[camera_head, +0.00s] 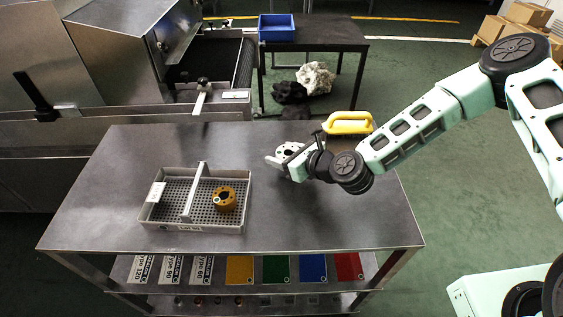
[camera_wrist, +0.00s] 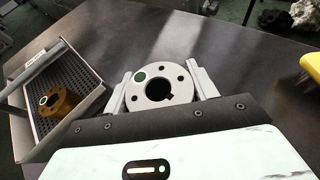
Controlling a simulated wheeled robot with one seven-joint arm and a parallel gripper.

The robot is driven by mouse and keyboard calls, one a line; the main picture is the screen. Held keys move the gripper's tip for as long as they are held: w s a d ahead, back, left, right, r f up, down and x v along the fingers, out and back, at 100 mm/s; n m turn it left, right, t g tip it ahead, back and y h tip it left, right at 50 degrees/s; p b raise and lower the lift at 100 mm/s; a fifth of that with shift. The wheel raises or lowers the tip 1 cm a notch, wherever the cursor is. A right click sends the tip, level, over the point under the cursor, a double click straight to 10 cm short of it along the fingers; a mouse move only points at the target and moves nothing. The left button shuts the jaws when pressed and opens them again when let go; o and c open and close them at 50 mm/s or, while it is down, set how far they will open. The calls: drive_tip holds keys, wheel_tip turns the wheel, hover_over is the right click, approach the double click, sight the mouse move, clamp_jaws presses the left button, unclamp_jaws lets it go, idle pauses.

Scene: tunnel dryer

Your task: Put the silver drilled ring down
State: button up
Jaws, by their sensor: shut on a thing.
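The silver drilled ring (camera_wrist: 159,86) is a pale flanged disc with a central bore, several small holes and a green dot. My gripper (camera_wrist: 160,90) is shut on it, one finger on each side, in the wrist view. In the head view my gripper (camera_head: 283,163) holds the ring (camera_head: 287,149) over the back right part of the grey metal table (camera_head: 310,215). I cannot tell whether the ring touches the table top.
A perforated grey tray (camera_head: 165,222) with a handle bar stands at the table's left, holding an orange drilled ring (camera_head: 225,199). A yellow-handled tool (camera_head: 348,123) lies at the back edge. The table's front right is clear. A blue bin (camera_head: 276,28) stands on a table behind.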

drive_tip(key=shift+f, duration=1.55)
drive_tip(key=shift+f, duration=0.2)
drive_tip(key=o, duration=1.2)
